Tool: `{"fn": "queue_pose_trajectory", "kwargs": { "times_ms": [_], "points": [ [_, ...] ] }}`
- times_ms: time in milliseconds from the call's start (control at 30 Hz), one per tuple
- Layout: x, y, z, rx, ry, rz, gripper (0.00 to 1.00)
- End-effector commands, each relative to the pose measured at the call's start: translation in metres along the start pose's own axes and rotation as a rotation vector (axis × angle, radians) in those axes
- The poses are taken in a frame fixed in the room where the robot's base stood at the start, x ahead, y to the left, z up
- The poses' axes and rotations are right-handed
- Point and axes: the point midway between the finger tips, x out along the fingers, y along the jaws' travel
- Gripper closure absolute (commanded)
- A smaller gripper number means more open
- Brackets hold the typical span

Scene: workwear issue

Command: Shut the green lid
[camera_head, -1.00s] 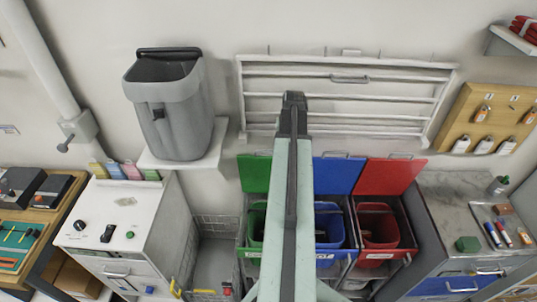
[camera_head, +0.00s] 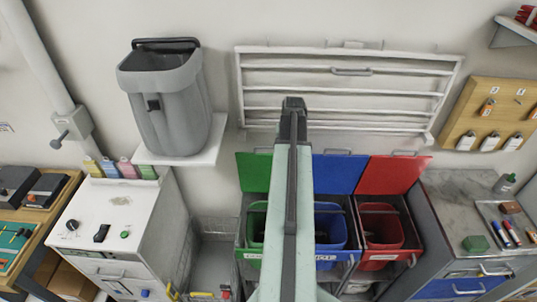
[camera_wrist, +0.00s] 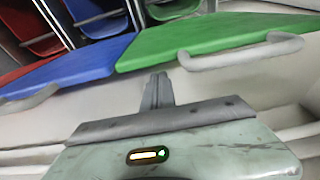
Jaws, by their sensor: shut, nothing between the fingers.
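The green lid (camera_head: 254,171) stands open, raised against the wall behind the green bin (camera_head: 256,222). In the wrist view the green lid (camera_wrist: 205,38) fills the upper right, with a pale bar handle (camera_wrist: 245,52) along its edge. My gripper (camera_wrist: 158,80) is shut and empty, close to the lid's handle edge, near the gap between the green and blue lids. I cannot tell whether it touches the lid. In the head view my gripper (camera_head: 294,104) shows in front of the wall rack, above the lids. My arm hides part of the green bin.
The blue lid (camera_head: 338,173) and red lid (camera_head: 393,173) also stand open, close beside it. A white wall rack (camera_head: 400,72) is behind my gripper. A grey bin (camera_head: 165,105) sits on a shelf to the left. A white cabinet (camera_head: 160,220) stands left of the bins.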

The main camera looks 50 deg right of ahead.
Motion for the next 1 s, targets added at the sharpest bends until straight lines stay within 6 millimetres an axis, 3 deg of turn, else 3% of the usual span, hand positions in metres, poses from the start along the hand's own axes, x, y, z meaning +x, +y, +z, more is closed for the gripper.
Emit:
{"fn": "queue_pose_trajectory", "kwargs": {
  "times_ms": [400,1000],
  "points": [
    [0.006,-0.001,0.003,-0.001,0.0,0.0,1.0],
    [-0.001,-0.017,0.043,-0.011,0.0,-0.002,1.0]
  ]
}}
